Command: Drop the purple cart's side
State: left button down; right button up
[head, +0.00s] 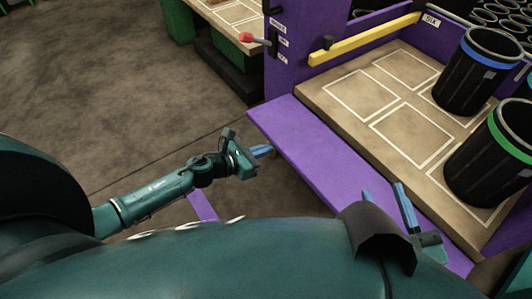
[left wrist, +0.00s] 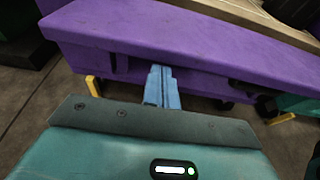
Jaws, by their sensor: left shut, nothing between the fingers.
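The purple cart (head: 290,55) stands at the right with a tan deck. Its purple side panel (head: 330,160) runs along the near edge of the deck, its broad face showing and lying outward; its exact tilt is unclear. In the left wrist view the panel (left wrist: 180,40) crosses the top of the picture, just beyond the fingers. My left gripper (head: 262,152) is shut and empty near the panel's left end. Its blue fingers (left wrist: 162,86) are together; I cannot tell whether they touch the panel. My right gripper (head: 387,208) is open and empty by the panel's near right part.
Two black bins with blue (head: 477,70) and green (head: 492,155) rims stand on the deck among white-outlined squares. Open floor (head: 110,85) lies to the left.

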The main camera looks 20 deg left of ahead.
pick_arm(q)
jog(key=s+a+r+p, duration=0.4)
jog(key=s+r, duration=0.1)
jog(key=s, duration=0.1)
jog(key=shift+s+a+r, duration=0.35)
jog(key=shift+a, duration=0.05)
pick_arm(e)
jog(key=shift+w+d+m+g+h, duration=0.1)
jog(key=shift+d+m+g+h, duration=0.5)
jog(key=shift+h, duration=0.2)
